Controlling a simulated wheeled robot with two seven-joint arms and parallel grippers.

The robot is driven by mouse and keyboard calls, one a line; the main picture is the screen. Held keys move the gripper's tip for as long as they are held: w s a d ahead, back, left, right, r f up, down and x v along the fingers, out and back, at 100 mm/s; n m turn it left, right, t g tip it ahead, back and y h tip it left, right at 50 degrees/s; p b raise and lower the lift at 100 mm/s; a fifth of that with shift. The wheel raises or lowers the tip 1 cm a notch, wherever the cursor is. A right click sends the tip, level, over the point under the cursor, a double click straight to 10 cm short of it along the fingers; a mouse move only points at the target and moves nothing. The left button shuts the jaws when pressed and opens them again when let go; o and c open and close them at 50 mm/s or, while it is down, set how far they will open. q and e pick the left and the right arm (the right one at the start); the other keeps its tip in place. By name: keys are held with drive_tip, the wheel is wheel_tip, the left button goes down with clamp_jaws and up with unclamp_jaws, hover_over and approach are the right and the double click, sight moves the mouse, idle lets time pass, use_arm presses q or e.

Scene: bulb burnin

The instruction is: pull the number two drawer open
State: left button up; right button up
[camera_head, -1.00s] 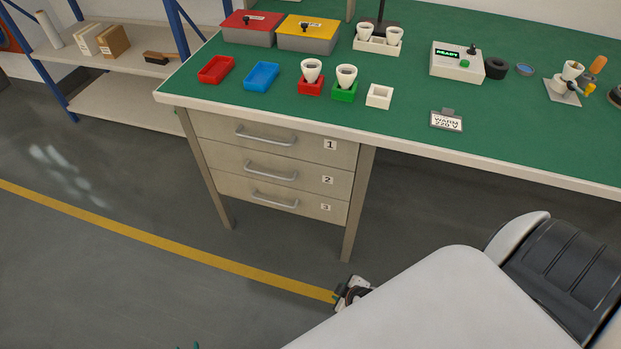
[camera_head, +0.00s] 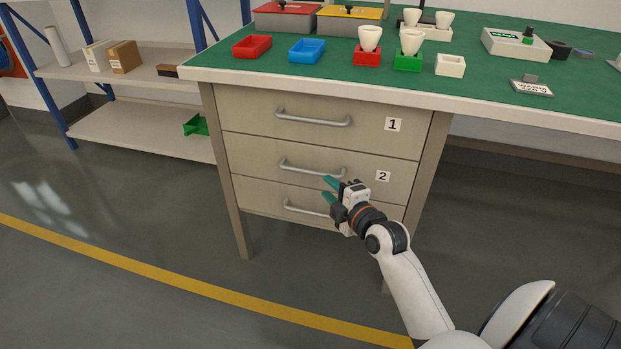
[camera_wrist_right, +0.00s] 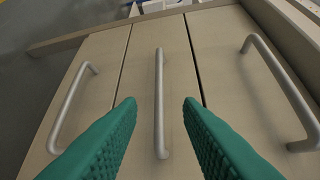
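The number two drawer (camera_head: 250,165) is the middle of three drawers under the bench and looks shut. Its grey bar handle (camera_head: 300,169) is partly behind my right gripper's fingers at the right end. My right gripper (camera_head: 329,190) is open, with green fingers pointing at the drawer front. In the right wrist view the middle handle (camera_wrist_right: 159,95) runs between the two spread fingers, with a gap on both sides. The fingers are not closed on it; how far their tips are from it in depth I cannot tell. My left gripper is not in view.
The number one drawer handle (camera_head: 313,120) is above and the number three drawer handle (camera_head: 305,209) close below. The bench top (camera_head: 215,73) overhangs the drawers. A blue-posted shelf (camera_head: 140,127) stands at the left. The floor before the drawers is clear.

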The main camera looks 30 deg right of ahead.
sight(312, 174)
drive_tip(key=w, duration=0.3)
drive_tip(key=w+f+b, duration=0.1)
drive_tip(key=w, duration=0.2)
drive_tip(key=w+b, duration=0.1)
drive_tip(key=w, duration=0.2)
drive_tip(key=shift+d+f, duration=0.2)
drive_tip(key=shift+d, duration=0.1)
drive_tip(key=shift+w+b, duration=0.3)
drive_tip(key=shift+c, duration=0.2)
clamp_jaws()
